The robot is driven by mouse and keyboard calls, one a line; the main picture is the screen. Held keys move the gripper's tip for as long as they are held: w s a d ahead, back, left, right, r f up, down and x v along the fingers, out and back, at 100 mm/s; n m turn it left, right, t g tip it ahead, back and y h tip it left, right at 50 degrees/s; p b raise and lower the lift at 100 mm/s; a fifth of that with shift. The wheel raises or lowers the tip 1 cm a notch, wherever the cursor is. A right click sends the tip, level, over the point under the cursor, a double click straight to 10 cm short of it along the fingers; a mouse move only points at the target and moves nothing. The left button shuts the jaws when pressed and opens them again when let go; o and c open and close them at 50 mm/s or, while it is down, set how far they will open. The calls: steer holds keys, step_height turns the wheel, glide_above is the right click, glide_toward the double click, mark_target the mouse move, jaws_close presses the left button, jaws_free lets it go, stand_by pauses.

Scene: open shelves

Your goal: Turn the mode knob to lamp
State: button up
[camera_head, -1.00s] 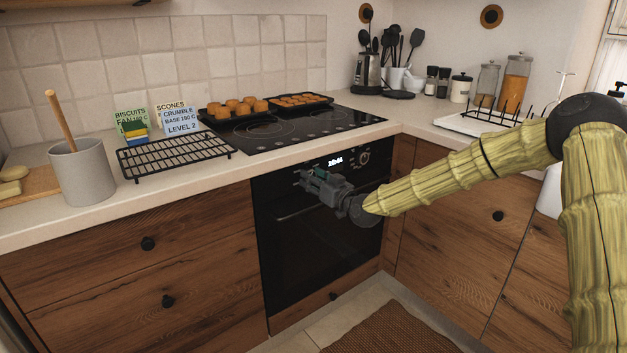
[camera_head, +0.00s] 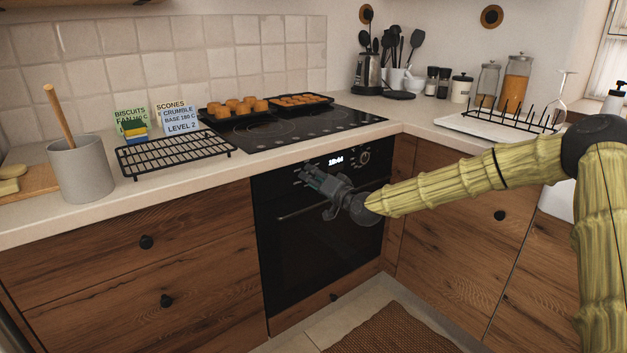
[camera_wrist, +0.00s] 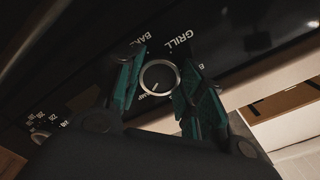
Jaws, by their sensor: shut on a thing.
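The mode knob (camera_wrist: 159,77), a round dark dial with a pale rim, sits between the two teal fingers of my gripper (camera_wrist: 158,84) in the wrist view. The fingers are shut on it from both sides. Its pale pointer line slants to the lower left, toward partly hidden lettering that seems to end in "AMP". The words "GRILL" and a cut-off "BA" stand on the panel above the knob in that picture. In the head view my gripper (camera_head: 312,178) is at the left part of the oven's control panel and hides the knob.
The black oven (camera_head: 310,245) shows a lit clock and a second knob (camera_head: 364,158) at right. Its handle bar runs below my gripper. Above are the hob with two filled trays, a wire rack (camera_head: 175,155) and recipe cards. The floor in front holds a brown mat (camera_head: 395,330).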

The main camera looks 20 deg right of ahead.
stand_by(0.5)
steer(key=o, duration=1)
steer(key=shift+d, duration=0.1)
steer(key=shift+v, duration=6)
